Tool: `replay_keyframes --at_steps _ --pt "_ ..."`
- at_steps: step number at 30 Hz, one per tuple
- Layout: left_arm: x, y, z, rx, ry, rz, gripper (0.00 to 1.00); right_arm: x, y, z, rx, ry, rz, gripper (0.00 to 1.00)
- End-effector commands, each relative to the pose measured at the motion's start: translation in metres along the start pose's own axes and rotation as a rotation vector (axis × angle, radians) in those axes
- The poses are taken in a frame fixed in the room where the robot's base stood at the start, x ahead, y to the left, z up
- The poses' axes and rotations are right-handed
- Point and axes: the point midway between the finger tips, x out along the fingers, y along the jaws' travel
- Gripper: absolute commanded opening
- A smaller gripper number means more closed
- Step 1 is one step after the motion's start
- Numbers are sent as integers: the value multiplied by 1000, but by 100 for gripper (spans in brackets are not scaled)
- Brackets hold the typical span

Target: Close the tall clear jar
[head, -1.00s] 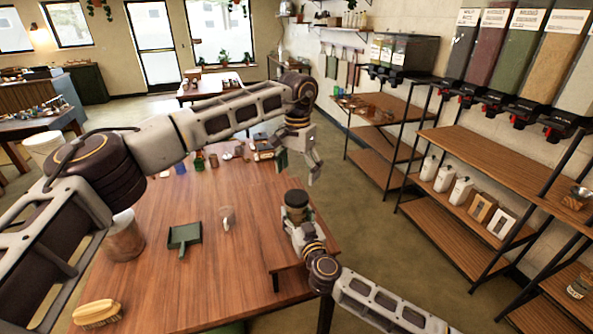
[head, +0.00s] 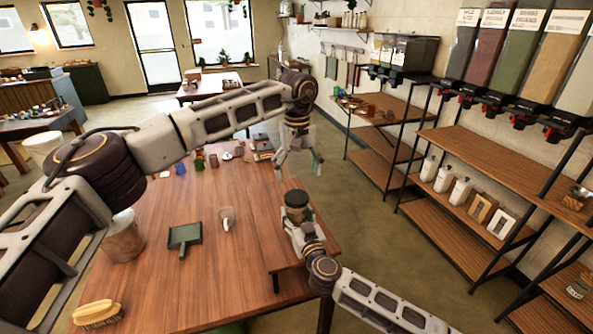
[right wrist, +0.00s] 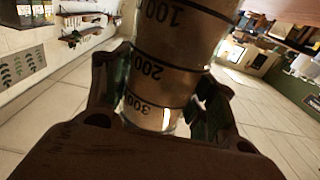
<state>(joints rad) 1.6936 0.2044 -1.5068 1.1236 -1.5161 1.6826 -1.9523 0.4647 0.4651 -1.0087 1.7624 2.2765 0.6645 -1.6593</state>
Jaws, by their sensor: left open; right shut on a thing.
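The tall clear jar (right wrist: 160,70) fills the middle of the right wrist view, with dark rings and the marks 100, 200 and 300 on its wall. My right gripper (right wrist: 158,105) is shut around the jar, one finger on each side. My left gripper (head: 298,162) is open and empty, pointing down beyond and above the jar in the head view, apart from it.
Shelves with dispensers (head: 490,70) line the right wall. The table's front middle is clear.

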Motion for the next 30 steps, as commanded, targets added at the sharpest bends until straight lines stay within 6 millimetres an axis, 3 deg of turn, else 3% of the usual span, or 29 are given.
replay_keyframes --at_steps 30 --pt "0 -1 1 -821 -6 -6 82 0 0 0 0 1 0 0"
